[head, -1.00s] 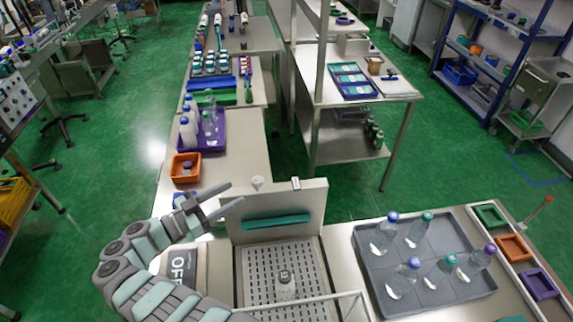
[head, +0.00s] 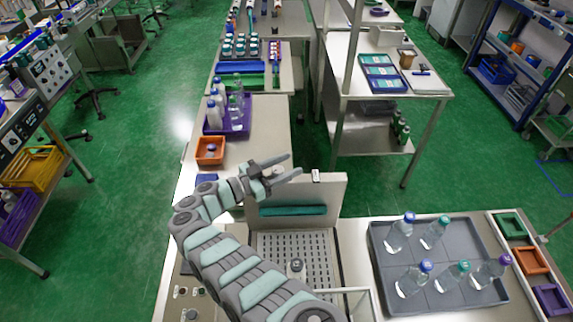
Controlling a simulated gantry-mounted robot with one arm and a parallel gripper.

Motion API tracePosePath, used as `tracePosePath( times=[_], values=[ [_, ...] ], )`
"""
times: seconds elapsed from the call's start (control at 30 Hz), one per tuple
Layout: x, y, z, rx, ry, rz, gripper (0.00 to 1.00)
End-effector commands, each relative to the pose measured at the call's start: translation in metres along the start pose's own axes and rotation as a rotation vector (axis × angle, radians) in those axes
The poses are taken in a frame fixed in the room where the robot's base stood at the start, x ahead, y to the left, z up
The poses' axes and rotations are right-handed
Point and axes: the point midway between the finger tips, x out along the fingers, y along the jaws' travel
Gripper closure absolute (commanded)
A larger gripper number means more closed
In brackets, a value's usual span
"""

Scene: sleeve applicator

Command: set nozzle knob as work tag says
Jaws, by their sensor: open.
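A grey tray (head: 455,228) with several capped bottles lies at right, beside green, orange and purple bins (head: 551,299). An orange bin (head: 210,151) and a purple tray (head: 238,122) with bottles stand behind my arm. Small control knobs (head: 190,314) show at lower left.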

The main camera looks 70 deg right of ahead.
Motion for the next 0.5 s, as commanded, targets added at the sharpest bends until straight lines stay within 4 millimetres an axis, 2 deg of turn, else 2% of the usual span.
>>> tracePosePath(
  times=[0.2,0.5],
  values=[
    [-0.0001,-0.0002,0.0002,0.000,0.000,-0.001,0.49],
    [-0.0003,-0.0002,0.0004,0.000,0.000,-0.001,0.74]
  ],
)
